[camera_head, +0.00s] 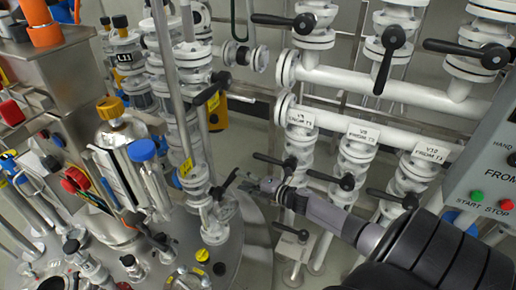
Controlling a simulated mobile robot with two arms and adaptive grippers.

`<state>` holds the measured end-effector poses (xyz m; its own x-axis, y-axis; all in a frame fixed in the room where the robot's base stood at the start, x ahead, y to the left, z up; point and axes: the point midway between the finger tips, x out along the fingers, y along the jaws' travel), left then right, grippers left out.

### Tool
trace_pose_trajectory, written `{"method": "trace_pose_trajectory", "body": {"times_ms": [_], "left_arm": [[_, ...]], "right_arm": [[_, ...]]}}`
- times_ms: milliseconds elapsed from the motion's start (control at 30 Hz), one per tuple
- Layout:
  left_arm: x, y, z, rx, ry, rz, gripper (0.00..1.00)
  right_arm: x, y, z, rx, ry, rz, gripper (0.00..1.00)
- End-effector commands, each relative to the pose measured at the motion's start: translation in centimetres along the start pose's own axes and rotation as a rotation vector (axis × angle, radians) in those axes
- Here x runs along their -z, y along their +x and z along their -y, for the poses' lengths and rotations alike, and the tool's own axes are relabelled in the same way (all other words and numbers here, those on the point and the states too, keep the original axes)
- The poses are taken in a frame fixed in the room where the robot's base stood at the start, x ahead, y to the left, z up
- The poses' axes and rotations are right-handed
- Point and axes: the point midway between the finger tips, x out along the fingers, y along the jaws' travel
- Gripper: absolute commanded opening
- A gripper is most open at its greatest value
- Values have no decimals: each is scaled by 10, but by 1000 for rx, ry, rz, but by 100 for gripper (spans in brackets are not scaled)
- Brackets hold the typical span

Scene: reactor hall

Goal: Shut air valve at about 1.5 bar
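My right gripper (256,183) reaches in from the lower right, with its narrow tip pointing left, in front of the white valve pipes. A dark lever (222,186) on the glass column shows just left of the tip; I cannot tell whether they touch. The finger opening is too small to judge. My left gripper is not in view. No valve is readably marked as the air valve, and no readable pressure gauge shows. Candidate knobs include a blue knob (141,150), an orange-yellow knob (110,107) and red knobs (74,179) on the steel vessel at left.
White pipes (380,88) with several black-handled valves fill the back right; one label (362,134) reads V9. A grey control box (492,160) with green and red buttons is at right. Glass columns (180,110) rise from a round steel lid (240,255).

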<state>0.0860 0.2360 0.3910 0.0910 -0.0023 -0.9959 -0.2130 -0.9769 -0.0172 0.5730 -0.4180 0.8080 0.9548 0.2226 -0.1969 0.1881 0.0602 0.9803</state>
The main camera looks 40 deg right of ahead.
Motion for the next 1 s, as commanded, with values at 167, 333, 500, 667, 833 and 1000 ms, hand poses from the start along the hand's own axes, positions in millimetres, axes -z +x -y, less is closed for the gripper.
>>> {"method": "trace_pose_trajectory", "body": {"times_ms": [167, 333, 500, 667, 833, 1000], "left_arm": [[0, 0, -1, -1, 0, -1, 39], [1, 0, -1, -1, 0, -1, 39], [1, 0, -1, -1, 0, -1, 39], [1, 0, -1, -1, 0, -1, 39], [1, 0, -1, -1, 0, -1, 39], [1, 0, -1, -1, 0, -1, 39]], "right_arm": [[0, -36, 2, 3, 0, 0, 39], [0, -57, 1, 1, -1, 0, 39], [0, -67, 0, 1, -1, 0, 39], [0, -68, 0, 0, -1, 1, 39], [0, -67, 0, 0, -1, 1, 39], [0, -67, 0, 0, -1, 1, 39]]}}
